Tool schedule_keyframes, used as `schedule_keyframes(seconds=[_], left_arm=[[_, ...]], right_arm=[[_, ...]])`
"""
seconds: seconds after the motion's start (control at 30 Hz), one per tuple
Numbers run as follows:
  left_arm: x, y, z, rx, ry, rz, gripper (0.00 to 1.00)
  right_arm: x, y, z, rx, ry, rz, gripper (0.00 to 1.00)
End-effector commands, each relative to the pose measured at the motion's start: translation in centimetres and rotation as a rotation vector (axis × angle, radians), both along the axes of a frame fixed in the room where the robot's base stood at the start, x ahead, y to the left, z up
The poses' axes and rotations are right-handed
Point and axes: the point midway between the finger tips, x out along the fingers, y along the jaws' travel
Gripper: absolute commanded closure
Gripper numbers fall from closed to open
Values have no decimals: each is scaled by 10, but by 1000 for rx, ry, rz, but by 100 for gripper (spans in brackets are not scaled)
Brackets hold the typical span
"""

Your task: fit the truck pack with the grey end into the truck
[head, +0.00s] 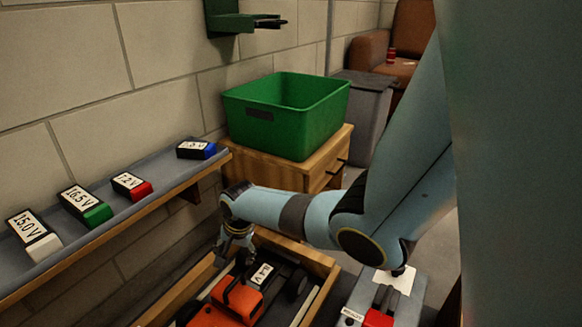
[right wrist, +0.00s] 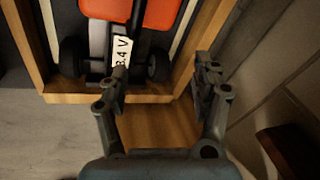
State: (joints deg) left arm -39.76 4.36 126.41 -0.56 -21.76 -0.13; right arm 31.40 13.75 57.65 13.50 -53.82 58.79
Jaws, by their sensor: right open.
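The truck (head: 237,300), orange with black wheels, lies in a wooden tray; its orange body (right wrist: 150,12) and rear wheels also show in the right wrist view. A dark pack with a white "8.4 V" label (head: 262,273) lies along the truck's chassis; the label also shows in the right wrist view (right wrist: 122,50). I cannot tell its end colour or whether it is fully seated. My right gripper (head: 238,258) is open and empty, fingers apart, close above the truck's end; its fingertips (right wrist: 161,70) show in the wrist view. The left gripper is not in view.
A grey wall shelf (head: 150,212) holds packs with white (head: 43,248), green (head: 97,214), red (head: 141,191) and blue (head: 208,151) ends. A green bin (head: 290,125) stands on a wooden cabinet. The wooden tray's wall (right wrist: 190,60) surrounds the truck. A grey box with a red part (head: 378,319) stands right.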

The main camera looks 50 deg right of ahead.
Motion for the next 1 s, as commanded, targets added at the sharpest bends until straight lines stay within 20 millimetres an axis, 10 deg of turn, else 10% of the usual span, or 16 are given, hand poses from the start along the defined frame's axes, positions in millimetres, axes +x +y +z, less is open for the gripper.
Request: schedule_keyframes(seconds=[0.27, 0.37, 0.7, 1.0], left_arm=[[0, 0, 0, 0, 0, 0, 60], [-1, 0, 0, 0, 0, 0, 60], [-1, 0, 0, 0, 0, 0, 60], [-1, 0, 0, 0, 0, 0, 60]], right_arm=[[-17, 76, 113, -186, -432, 439, 34], [-56, 99, 149, -273, -532, 576, 34], [-247, 125, 149, -513, -451, 993, 34], [-289, 128, 161, -579, -421, 1107, 34]])
